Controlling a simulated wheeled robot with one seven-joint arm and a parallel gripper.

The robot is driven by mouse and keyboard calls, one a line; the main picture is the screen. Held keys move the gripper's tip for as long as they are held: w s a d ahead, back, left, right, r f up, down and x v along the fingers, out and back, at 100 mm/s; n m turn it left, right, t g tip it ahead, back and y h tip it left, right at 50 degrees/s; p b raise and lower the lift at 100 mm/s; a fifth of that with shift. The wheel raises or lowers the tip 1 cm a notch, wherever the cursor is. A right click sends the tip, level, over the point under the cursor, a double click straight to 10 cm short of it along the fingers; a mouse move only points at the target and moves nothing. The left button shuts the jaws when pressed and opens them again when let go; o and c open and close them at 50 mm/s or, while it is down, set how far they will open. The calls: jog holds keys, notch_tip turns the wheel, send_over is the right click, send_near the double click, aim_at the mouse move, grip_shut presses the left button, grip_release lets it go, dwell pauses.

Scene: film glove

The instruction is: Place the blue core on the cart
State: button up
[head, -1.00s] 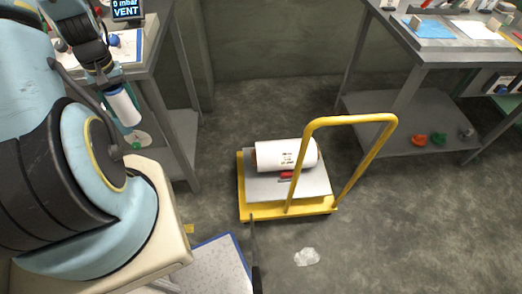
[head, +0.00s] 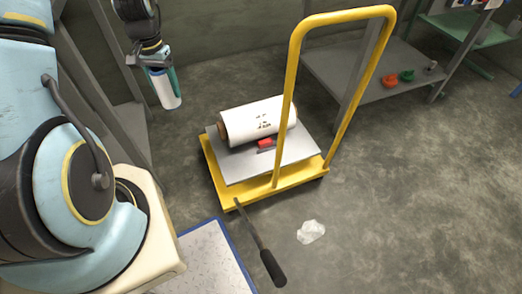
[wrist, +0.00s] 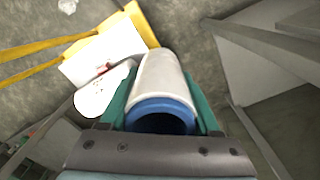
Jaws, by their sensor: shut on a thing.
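The blue core is a white roll with a blue inner tube (wrist: 160,105), held between the green fingers of my gripper (wrist: 163,88) in the wrist view. In the head view the roll (head: 166,90) hangs tilted below my gripper (head: 156,68), left of the cart and apart from it. The cart (head: 312,176) has a yellow frame with a tall handle and a grey deck (head: 236,172). A larger white roll with a brown core (head: 256,122) lies on the deck, with a red item (head: 265,143) beside it. The cart also shows in the wrist view (wrist: 146,20).
A grey shelf (head: 345,80) with red and green pieces stands behind the cart at right. A crumpled white scrap (head: 311,231) and a black-handled rod (head: 262,250) are in front of the cart. A blue-edged speckled mat (head: 205,262) lies at the lower middle. Open floor is at right.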

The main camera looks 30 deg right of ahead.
jog(key=s+d+f+m+b, duration=0.25)
jog(key=d+f+b, duration=0.35)
jog(key=f+b, duration=0.3)
jog(key=s+d+f+m+b, duration=0.25)
jog(key=d+f+b, duration=0.25)
jog(key=f+b, duration=0.35)
jog(key=s+d+f+m+b, duration=0.2)
jog(key=d+f+m+b, duration=0.2)
jog(key=d+f+b, duration=0.35)
jog(key=b, duration=0.7)
send_over(242, 167)
notch_tip(242, 167, down, 11)
jog(key=shift+d+f, duration=0.1)
jog(key=shift+d, duration=0.05)
jog(key=shift+f, duration=0.25)
jog(key=o, duration=1.4)
jog(key=shift+c, duration=0.2)
